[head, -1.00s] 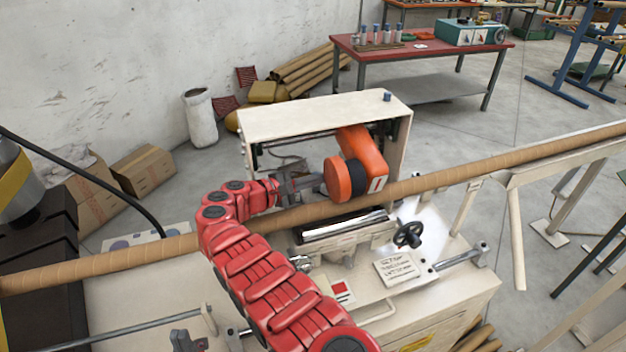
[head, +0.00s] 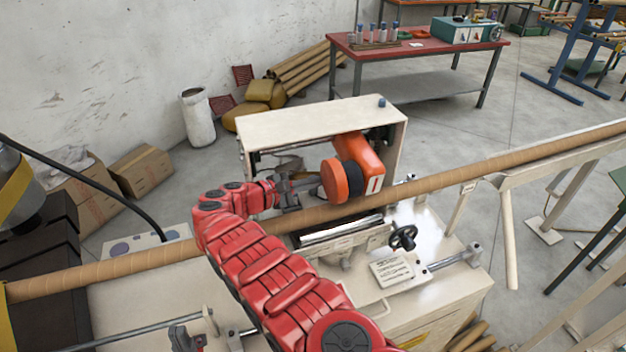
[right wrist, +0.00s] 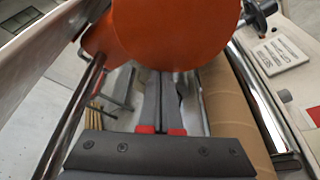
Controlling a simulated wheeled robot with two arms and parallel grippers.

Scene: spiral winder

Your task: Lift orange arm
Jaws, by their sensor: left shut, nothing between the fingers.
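The orange arm (head: 361,160) of the winder, with an orange and black drum (head: 334,182) at its end, sits over the brown tube under the cream frame. My right arm comes up from the bottom, and my right gripper (head: 305,188) is at the drum's left side. In the right wrist view, the orange drum (right wrist: 170,30) fills the top. The right gripper's two fingers (right wrist: 162,100) point at it, close together with a narrow gap. Their tips are hidden at the drum's lower edge, so I cannot tell whether they hold anything.
The long brown tube (head: 450,178) runs across the machine, below my gripper and the drum. The cream frame (head: 315,122) stands behind. A black handwheel (head: 403,237) and a label plate (head: 391,271) are at the front right. Cardboard boxes (head: 140,175) stand on the floor at left.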

